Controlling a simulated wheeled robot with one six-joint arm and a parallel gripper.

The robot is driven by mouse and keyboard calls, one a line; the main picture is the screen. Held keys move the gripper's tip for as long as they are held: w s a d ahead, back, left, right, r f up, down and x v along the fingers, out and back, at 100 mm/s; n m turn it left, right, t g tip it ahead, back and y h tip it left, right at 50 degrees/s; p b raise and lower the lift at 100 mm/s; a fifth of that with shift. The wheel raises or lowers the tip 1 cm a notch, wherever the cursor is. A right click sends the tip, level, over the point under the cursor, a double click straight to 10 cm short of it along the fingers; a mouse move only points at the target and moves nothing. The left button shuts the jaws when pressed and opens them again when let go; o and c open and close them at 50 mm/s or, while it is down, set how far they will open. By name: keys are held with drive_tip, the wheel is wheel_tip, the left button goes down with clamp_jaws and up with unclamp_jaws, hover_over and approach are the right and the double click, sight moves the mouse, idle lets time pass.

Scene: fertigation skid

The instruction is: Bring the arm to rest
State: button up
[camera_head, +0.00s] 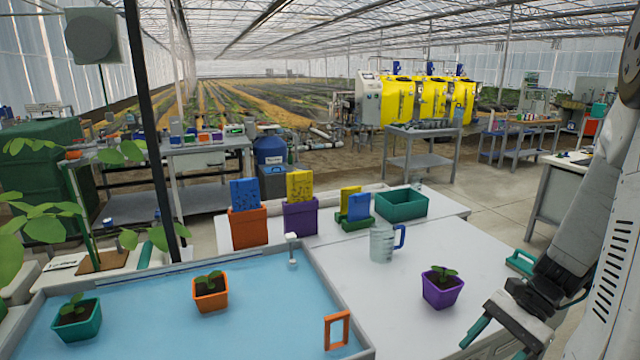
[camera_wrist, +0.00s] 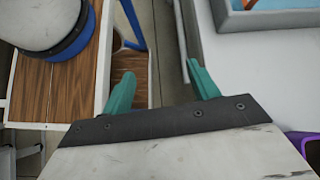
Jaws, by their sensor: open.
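My gripper (camera_head: 498,345) hangs low at the right of the head view, beside the right edge of the white bench (camera_head: 400,315). In the wrist view its two teal fingers (camera_wrist: 163,88) are spread wide apart with nothing between them. The arm reaches down from the upper right, bent at the wrist. In the wrist view a strip of floor and a wood-grained surface lie below the fingers, and the bench is to their right. The nearest item on the bench is a purple pot with a seedling (camera_head: 442,288), left of and beyond the gripper.
A blue-floored tray (camera_head: 150,318) holds an orange pot (camera_head: 210,292), a teal pot (camera_head: 77,320) and an orange frame (camera_head: 337,330). A clear jug (camera_head: 383,243) and an empty green bin (camera_head: 402,205) stand behind.

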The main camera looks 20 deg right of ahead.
drive_tip(key=s+a+r+n+t+h, duration=0.1)
drive_tip(key=s+a+r+n+h, duration=0.1)
drive_tip(key=a+r+n+h, duration=0.2)
drive_tip(key=s+a+r+n+h, duration=0.2)
drive_tip(key=a+r+n+h, duration=0.3)
drive_tip(key=a+r+n, duration=0.6)
wheel_tip(320, 180, up, 2)
drive_tip(key=shift+s+a+r+n+t, duration=0.15)
drive_tip(key=shift+s+a+n+t, duration=0.15)
drive_tip(key=shift+n+t, duration=0.1)
